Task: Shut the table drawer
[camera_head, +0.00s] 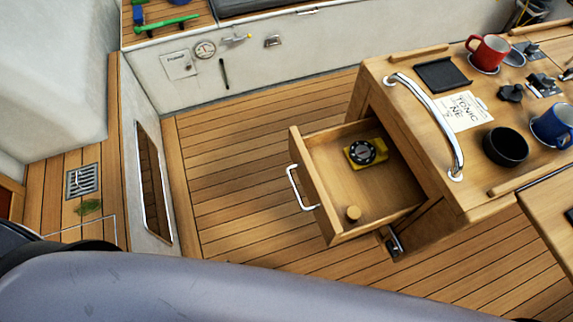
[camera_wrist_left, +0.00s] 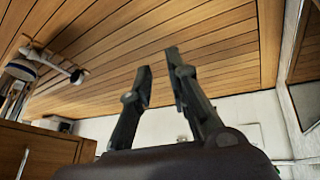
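The table drawer (camera_head: 365,190) is pulled well out of the left side of the wooden table (camera_head: 408,135). Its front has a white bar handle (camera_head: 297,188). In the head view a large grey arm part of mine fills the bottom; no gripper shows there. My right gripper is in neither view.
The table top carries a red mug (camera_head: 488,52), a black bowl (camera_head: 506,146), a blue mug (camera_head: 553,125), a paper (camera_head: 461,111) and a curved metal rail (camera_head: 432,125). The plank floor (camera_head: 230,190) left of the drawer is clear. A white wall (camera_head: 250,70) stands behind.

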